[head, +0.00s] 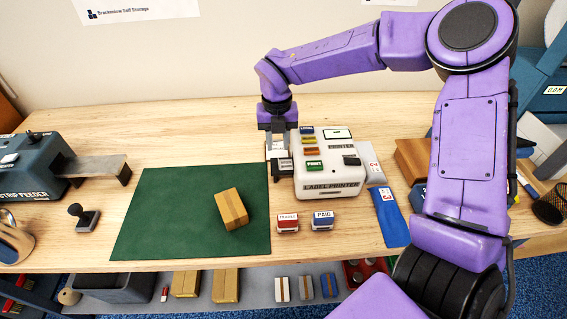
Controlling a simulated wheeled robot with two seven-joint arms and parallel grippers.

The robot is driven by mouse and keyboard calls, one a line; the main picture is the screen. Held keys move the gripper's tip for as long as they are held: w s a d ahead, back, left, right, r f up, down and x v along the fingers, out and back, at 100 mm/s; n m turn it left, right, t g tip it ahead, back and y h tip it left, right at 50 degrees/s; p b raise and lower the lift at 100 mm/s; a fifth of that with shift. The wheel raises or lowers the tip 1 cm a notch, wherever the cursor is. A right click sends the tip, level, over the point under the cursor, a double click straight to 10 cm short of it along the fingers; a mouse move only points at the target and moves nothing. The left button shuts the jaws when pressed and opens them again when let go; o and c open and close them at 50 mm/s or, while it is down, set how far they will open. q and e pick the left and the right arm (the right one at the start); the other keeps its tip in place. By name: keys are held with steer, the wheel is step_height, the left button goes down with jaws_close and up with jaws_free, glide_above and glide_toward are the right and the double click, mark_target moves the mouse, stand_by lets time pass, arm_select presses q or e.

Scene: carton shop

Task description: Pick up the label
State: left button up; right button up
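The cream label printer (328,181) stands on the wooden table right of the green mat. My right gripper (280,150) points down at the printer's left side, over a small dark part there. A small pale patch shows around its fingertips; I cannot tell whether this is the label or the fingers themselves. The gap between the fingers is too small to make out, so whether they hold anything is unclear. My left gripper is not in view.
A small carton (231,209) lies on the green mat (160,215). Red (288,223) and blue (323,221) stamps stand in front of the printer. A blue packet (390,217) lies to its right. The strip feeder (30,165) and a black hand stamp (83,218) are at left.

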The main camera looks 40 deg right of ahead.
mark_target(279, 165)
steer(key=shift+f, duration=0.45)
steer(key=shift+s+f+p, duration=0.1)
steer(key=shift+f+p, duration=0.3)
steer(key=shift+p, duration=0.05)
steer(key=f, duration=0.2)
steer(key=f+p, duration=0.1)
steer(key=f, duration=0.1)
steer(key=shift+w+d+f+p, duration=0.1)
steer(key=shift+w+p, duration=0.1)
steer(key=shift+p, duration=0.1)
steer(key=shift+f, duration=0.3)
jaws_close()
